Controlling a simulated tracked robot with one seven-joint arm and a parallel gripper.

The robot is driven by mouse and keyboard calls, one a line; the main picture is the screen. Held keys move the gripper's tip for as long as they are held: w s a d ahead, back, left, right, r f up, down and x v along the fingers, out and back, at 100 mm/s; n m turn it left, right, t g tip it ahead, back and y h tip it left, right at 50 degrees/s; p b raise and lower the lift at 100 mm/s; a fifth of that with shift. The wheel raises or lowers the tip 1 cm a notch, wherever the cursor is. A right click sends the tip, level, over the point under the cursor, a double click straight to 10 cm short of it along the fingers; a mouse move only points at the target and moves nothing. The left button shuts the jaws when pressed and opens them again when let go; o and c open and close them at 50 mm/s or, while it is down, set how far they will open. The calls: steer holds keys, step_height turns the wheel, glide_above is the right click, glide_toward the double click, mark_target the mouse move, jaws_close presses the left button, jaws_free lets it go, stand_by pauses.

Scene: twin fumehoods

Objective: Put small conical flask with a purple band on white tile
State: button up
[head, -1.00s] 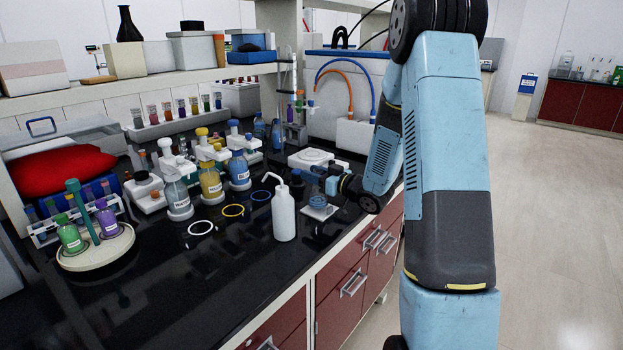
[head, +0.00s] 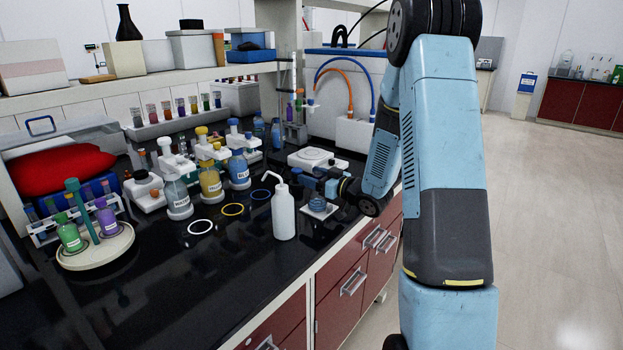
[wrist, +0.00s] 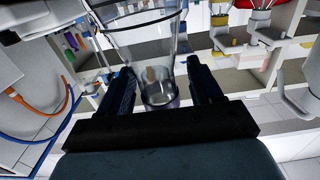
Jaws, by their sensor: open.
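The small clear conical flask (head: 317,201) stands on the white tile (head: 331,209) near the front edge of the black bench. My gripper (head: 320,184) is just above the tile, at the upper part of the flask. In the wrist view my gripper (wrist: 160,78) is open, with one finger on each side of the flask (wrist: 150,48). A dark purplish band (wrist: 160,104) shows at its narrow end, between the fingers, with gaps on both sides. The flask's wide part points away from the wrist. Its contact with the tile is too small to make out clearly.
A white wash bottle (head: 284,214) stands close left of the tile. A white balance-like device (head: 311,158) is behind. Stoppered bottles (head: 210,181), coloured rings (head: 233,209) and a round rack (head: 95,247) are further left. Open bench lies in front left.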

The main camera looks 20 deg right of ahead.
steer(key=v, duration=1.2)
steer(key=s+d+r+m+g+h, duration=0.1)
steer(key=s+r+m+h, duration=0.1)
steer(key=r+h, duration=0.4)
steer(key=s+d+r+m+g+h, duration=0.1)
steer(key=s+r+m+g+h, duration=0.15)
steer(key=r+h, duration=0.4)
steer(key=s+a+r+m+g+y, duration=0.1)
steer(key=s+a, duration=0.4)
steer(key=s, duration=0.7)
steer(key=s+a+r+m+g+y, duration=0.1)
steer(key=s+a+g, duration=0.3)
steer(key=s, duration=0.8)
steer(key=shift+a+r+m, duration=0.35)
steer(key=shift+a+r, duration=0.05)
steer(key=shift+r, duration=0.5)
